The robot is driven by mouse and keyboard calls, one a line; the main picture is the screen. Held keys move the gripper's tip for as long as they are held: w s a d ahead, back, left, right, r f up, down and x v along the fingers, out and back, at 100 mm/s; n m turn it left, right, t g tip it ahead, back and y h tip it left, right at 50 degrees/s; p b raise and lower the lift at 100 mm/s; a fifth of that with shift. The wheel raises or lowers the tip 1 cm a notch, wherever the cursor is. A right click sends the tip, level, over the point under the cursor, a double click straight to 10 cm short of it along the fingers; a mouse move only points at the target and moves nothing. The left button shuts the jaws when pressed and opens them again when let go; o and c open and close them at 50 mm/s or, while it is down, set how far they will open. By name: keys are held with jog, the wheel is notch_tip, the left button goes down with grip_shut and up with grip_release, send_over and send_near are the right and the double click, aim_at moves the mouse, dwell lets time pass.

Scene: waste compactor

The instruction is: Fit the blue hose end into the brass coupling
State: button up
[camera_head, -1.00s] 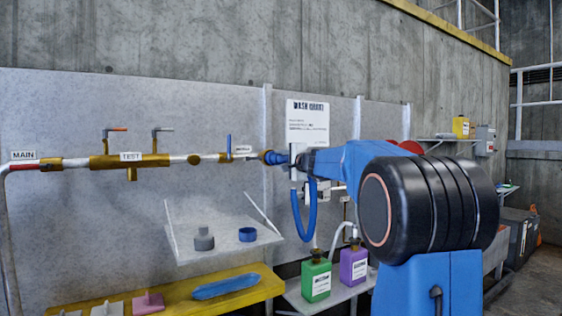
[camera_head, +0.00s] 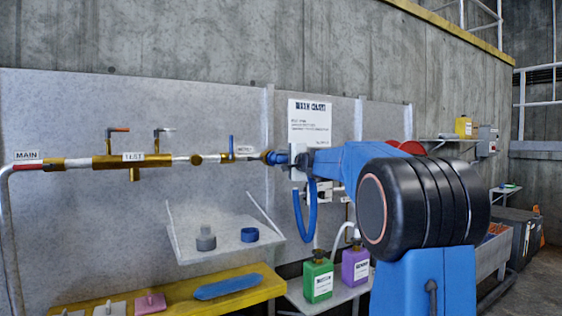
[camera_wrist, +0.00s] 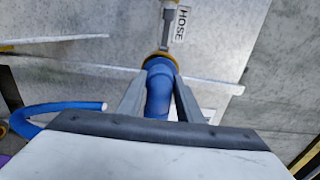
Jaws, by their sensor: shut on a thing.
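My gripper (camera_wrist: 158,100) is shut on the blue hose end (camera_wrist: 158,86), with one finger on each side of it. In the wrist view, the hose end's tip meets the brass coupling (camera_wrist: 160,55), lined up with the pipe marked HOSE. I cannot tell how deep it sits. In the head view, the brass coupling (camera_head: 267,156) is at the right end of the wall pipe, with the blue hose end (camera_head: 281,158) against it. My gripper (camera_head: 296,159) is partly hidden there. Blue hose (camera_head: 311,205) hangs in a loop below.
A blue valve handle (camera_head: 231,145) stands upright on the pipe. Below, a tilted shelf (camera_head: 222,236) holds a grey part and a blue ring. Green (camera_head: 317,277) and purple (camera_head: 355,265) bottles stand lower right. A white sign (camera_head: 310,122) is behind my arm.

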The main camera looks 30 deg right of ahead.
aim_at(285, 160)
jog(key=shift+w, duration=0.5)
jog(key=shift+c, duration=0.4)
jog(key=shift+r, duration=0.1)
jog(key=o, duration=1.4)
jog(key=shift+o, duration=0.2)
jog(key=shift+s+d, duration=0.1)
jog(key=shift+s, duration=3.4)
